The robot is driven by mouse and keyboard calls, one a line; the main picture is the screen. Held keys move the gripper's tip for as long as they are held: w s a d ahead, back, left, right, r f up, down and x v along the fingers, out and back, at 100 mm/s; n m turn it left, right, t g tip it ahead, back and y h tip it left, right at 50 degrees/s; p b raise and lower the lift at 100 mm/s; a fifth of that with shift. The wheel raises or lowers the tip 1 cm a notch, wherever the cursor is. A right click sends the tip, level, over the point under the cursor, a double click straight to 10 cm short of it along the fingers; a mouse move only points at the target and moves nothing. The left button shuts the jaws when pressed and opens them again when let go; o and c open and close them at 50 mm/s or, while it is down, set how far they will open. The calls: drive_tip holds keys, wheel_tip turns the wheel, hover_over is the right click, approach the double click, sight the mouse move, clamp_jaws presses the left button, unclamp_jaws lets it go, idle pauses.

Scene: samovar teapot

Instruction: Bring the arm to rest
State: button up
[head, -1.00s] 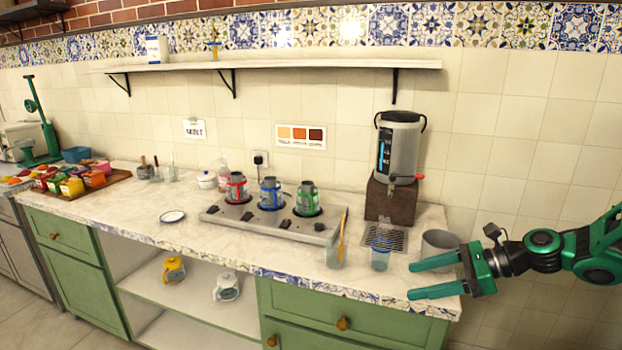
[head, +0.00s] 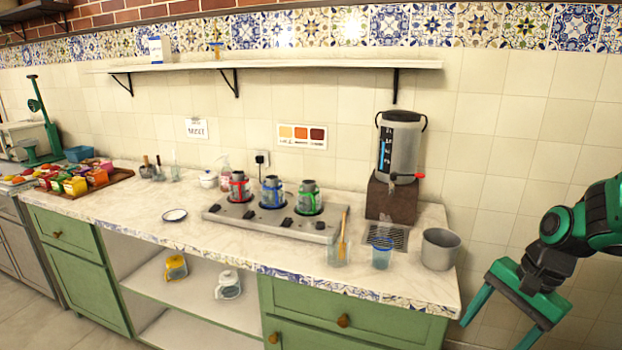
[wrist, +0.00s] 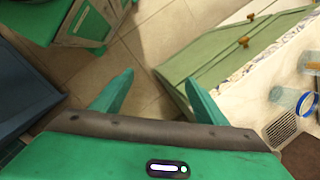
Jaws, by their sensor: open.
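My green gripper (head: 502,322) is at the lower right in the head view, off the right end of the counter (head: 120,197) and pointing down and to the left. Its two fingers are spread apart with nothing between them. In the wrist view my gripper (wrist: 157,95) shows both fingertips wide apart over the tiled floor (wrist: 150,60). The counter's green drawers show at the upper right there. My arm reaches in from the right edge of the head view.
A grey pot (head: 441,250) stands at the counter's right end, nearest my gripper. A blue-banded glass (head: 381,255) and a glass with a wooden stick (head: 339,250) stand left of it. The samovar (head: 401,148) is behind.

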drive_tip(key=s+d+r+n+h, duration=0.1)
drive_tip(key=s+d+r+n, duration=0.1)
drive_tip(key=s, duration=0.5)
drive_tip(key=s+d+r+n+h, duration=0.1)
drive_tip(key=s+d+r+n, duration=0.2)
drive_tip(key=s, duration=0.5)
drive_tip(key=shift+s+d+r+n+g+h, duration=0.3)
drive_tip(key=shift+d+r+n+g+h, duration=0.1)
drive_tip(key=shift+n, duration=0.1)
